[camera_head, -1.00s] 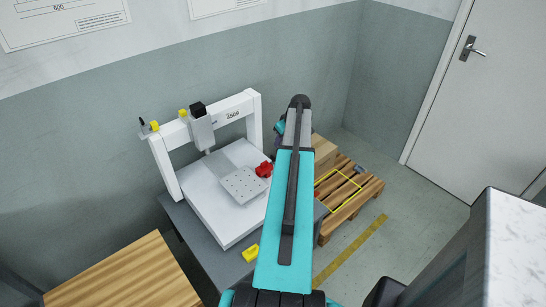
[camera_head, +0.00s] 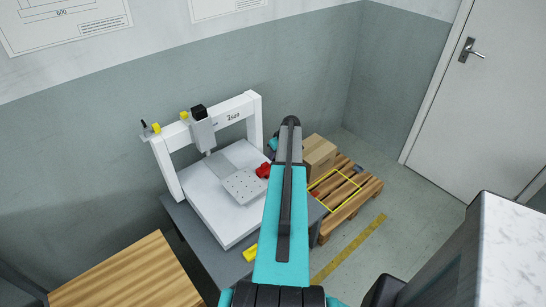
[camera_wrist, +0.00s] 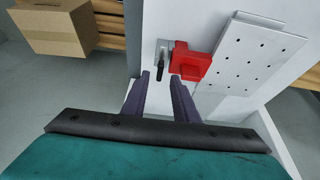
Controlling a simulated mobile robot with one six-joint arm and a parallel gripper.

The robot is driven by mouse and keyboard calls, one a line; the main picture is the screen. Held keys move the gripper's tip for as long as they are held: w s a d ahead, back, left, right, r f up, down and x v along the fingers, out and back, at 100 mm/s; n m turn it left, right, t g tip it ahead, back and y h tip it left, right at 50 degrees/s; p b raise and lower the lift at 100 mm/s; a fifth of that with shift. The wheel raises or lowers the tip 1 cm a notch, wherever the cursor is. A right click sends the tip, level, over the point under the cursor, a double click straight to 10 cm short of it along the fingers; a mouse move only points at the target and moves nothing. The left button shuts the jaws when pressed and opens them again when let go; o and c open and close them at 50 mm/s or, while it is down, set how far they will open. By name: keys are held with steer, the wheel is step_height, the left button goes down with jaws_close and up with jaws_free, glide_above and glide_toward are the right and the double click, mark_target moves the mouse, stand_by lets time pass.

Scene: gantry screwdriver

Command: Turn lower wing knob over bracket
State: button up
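A red block (camera_wrist: 191,64) sits at the edge of the white machine bed, against a small grey bracket plate (camera_wrist: 163,47). A dark lever-like piece (camera_wrist: 161,69) stands at the bracket and may be the wing knob, but I cannot tell for sure. My gripper (camera_wrist: 160,79) is open and empty in the wrist view, its two purple fingers apart and pointing toward the dark piece, with no clear contact. In the head view the red block (camera_head: 263,170) is partly hidden behind my arm. Two yellow knobs (camera_head: 155,127) (camera_head: 185,116) sit on the gantry's upper left.
A perforated plate (camera_head: 243,186) lies on the white bed (camera_head: 215,208) beside the red block. A cardboard box (camera_head: 320,154) stands on a wooden pallet (camera_head: 358,197) at right. A yellow piece (camera_head: 250,253) lies near the bed's front. A wooden tabletop (camera_head: 125,275) is at lower left.

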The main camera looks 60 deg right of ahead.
steer(key=shift+x, duration=1.3)
